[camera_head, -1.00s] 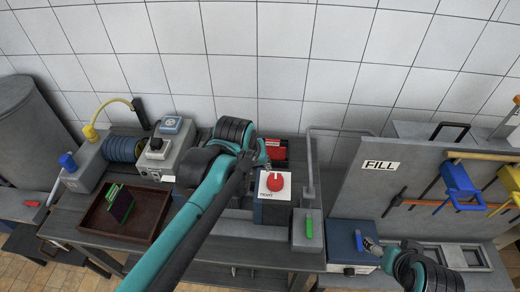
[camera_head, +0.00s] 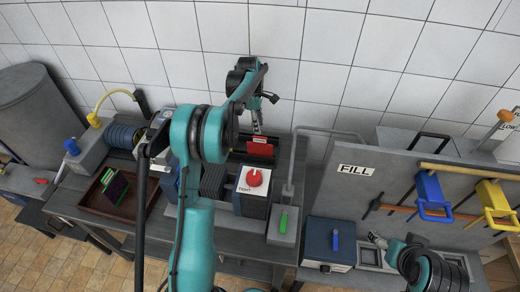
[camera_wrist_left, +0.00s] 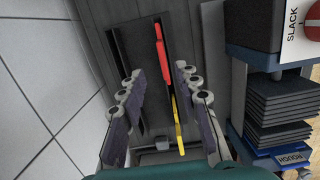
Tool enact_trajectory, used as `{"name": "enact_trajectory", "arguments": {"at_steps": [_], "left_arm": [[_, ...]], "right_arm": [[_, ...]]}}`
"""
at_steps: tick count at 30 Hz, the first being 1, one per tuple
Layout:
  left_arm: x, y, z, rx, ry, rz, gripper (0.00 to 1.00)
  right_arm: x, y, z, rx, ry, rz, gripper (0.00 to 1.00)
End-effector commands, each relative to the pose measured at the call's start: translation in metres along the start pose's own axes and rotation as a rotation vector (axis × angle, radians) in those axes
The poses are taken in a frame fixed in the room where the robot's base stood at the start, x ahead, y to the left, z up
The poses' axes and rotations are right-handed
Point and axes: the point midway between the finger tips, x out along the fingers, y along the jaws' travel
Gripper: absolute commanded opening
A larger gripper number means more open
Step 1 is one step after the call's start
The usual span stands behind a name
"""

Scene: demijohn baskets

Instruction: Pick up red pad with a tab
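The red pad (camera_head: 260,147) stands in a dark holder at the back of the bench, in the head view. In the left wrist view the red pad (camera_wrist_left: 161,55) is seen edge-on as a narrow red strip. A thin yellow strip (camera_wrist_left: 178,122) lies near it, closer to the camera. I cannot make out the tab clearly. My left gripper (camera_head: 258,128) is just above the pad. In the left wrist view its fingers (camera_wrist_left: 157,82) are spread, with the strips between them and a gap on either side. My right gripper (camera_head: 376,239) is at the lower right, away from the pad.
A block of black sheets (camera_wrist_left: 277,98) lies beside the gripper in the left wrist view. A box with a red knob (camera_head: 253,178) and a grey bent-pipe fixture (camera_head: 283,225) stand close by. A brown tray (camera_head: 100,207) is at left. The tiled wall is behind.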

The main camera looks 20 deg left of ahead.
Motion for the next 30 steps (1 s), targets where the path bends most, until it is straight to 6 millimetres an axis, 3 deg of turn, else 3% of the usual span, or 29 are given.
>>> {"name": "enact_trajectory", "arguments": {"at_steps": [16,24,28,30], "left_arm": [[0.069,-0.004,-0.002,-0.001,0.000,0.000,0.33],[0.074,-0.004,-0.002,-0.001,0.000,0.000,0.33],[0.074,-0.004,-0.002,-0.001,0.000,0.000,0.01],[0.074,-0.004,-0.002,-0.001,0.000,0.000,0.00]], "right_arm": [[0.016,0.000,0.011,0.000,0.000,0.000,0.75],[0.016,0.000,0.011,0.000,0.000,0.000,0.75],[0.015,0.000,0.011,0.000,0.000,0.000,0.75],[0.015,0.000,0.011,0.000,0.000,0.000,0.75]]}}
